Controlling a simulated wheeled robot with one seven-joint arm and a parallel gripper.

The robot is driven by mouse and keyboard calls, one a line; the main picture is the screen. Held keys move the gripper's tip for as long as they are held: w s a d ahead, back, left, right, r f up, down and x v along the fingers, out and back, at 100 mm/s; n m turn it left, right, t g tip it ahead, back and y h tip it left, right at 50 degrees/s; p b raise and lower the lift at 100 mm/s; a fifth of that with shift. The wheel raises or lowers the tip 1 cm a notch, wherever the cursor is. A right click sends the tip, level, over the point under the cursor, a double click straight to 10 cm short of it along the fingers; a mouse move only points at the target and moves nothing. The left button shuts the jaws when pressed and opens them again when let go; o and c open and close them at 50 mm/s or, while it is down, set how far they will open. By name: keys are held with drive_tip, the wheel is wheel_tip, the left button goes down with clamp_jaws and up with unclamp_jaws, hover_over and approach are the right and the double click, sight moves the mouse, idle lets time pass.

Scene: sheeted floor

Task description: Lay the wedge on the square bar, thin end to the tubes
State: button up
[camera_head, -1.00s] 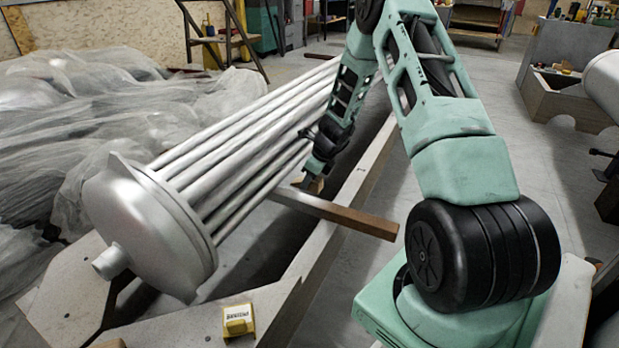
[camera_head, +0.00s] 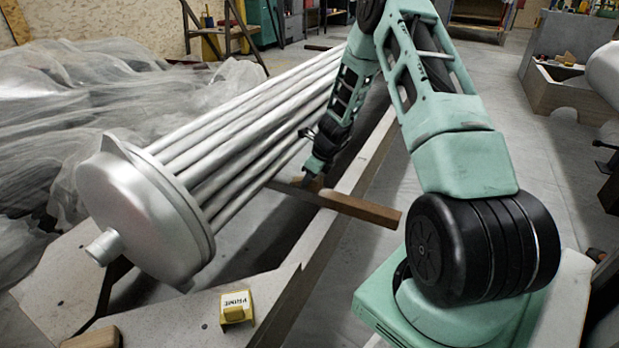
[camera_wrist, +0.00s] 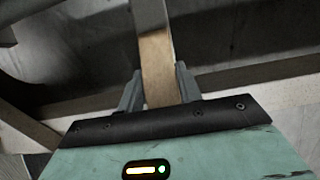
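The square bar (camera_head: 365,209) lies crosswise beside the tube bundle, its brown end to the right and its other end by the tubes (camera_head: 245,135). My gripper (camera_head: 314,178) is low over the bar, close to the tubes. In the wrist view, my gripper (camera_wrist: 160,78) has a finger against each side of a tan wooden piece, which I take for the wedge (camera_wrist: 158,72). The bar (camera_wrist: 151,14) appears to run on beyond it. The wedge is small and dark in the head view, so I cannot tell whether it touches the bar or which end is thin.
A yellow block with a white label (camera_head: 236,308) stands on the pale support (camera_head: 165,325) at the front. Another wooden piece (camera_head: 92,338) is partly visible at the bottom left. Plastic sheeting (camera_head: 60,100) covers the left. Open floor (camera_head: 555,180) lies to the right.

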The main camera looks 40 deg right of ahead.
drive_tip(key=o, duration=0.4)
drive_tip(key=shift+o, duration=0.2)
drive_tip(key=p+v, duration=0.7)
drive_tip(key=v, duration=1)
drive_tip(key=shift+r+p, duration=0.2)
drive_tip(key=shift+p, duration=0.15)
